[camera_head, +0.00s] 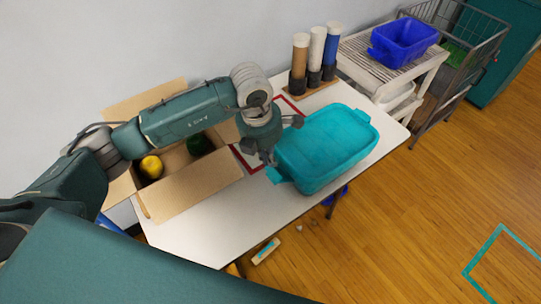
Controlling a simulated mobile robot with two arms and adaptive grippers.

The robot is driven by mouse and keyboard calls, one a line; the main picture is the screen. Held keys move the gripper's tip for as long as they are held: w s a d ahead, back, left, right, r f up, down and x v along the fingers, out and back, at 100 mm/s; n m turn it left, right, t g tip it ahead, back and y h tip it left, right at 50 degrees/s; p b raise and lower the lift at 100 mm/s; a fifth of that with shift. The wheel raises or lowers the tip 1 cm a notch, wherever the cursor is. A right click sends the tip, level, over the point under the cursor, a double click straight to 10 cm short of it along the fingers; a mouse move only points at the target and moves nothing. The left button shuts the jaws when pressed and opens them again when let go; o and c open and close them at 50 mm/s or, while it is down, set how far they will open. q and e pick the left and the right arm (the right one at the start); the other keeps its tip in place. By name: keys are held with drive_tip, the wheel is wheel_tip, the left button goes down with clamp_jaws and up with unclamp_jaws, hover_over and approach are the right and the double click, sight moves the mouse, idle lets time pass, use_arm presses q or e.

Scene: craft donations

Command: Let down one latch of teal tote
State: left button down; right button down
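The teal tote (327,145) stands closed on the white table, its smooth lid facing up. A teal tab sticks out at its near left corner; I cannot tell whether this is a latch or how it is set. My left gripper (281,140) is at the tote's left side, pointing down, with its fingers spread apart. It holds nothing that I can see. I cannot tell whether a finger touches the tote. The tote's left side is partly hidden by the gripper. My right gripper is not in view.
An open cardboard box (197,190) with a yellow item (151,167) and a dark green item (199,144) is under my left arm. Several upright tubes (316,52) stand at the table's back. A blue bin (404,42) sits on a slatted white stand. The table's front is clear.

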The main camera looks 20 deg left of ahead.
sight(271, 178)
use_arm(q)
drive_tip(key=shift+f+b, duration=1.9)
drive_tip(key=shift+f, duration=1.75)
drive_tip(key=shift+f+b, duration=0.3)
drive_tip(key=shift+d+f+b, duration=0.1)
drive_tip(key=shift+f+b, duration=0.35)
drive_tip(key=shift+b, duration=0.05)
drive_tip(key=shift+w+d+f+b, duration=0.15)
drive_tip(key=shift+w+f+b, duration=0.1)
drive_tip(key=shift+f+b, duration=0.55)
drive_tip(key=shift+r, duration=0.15)
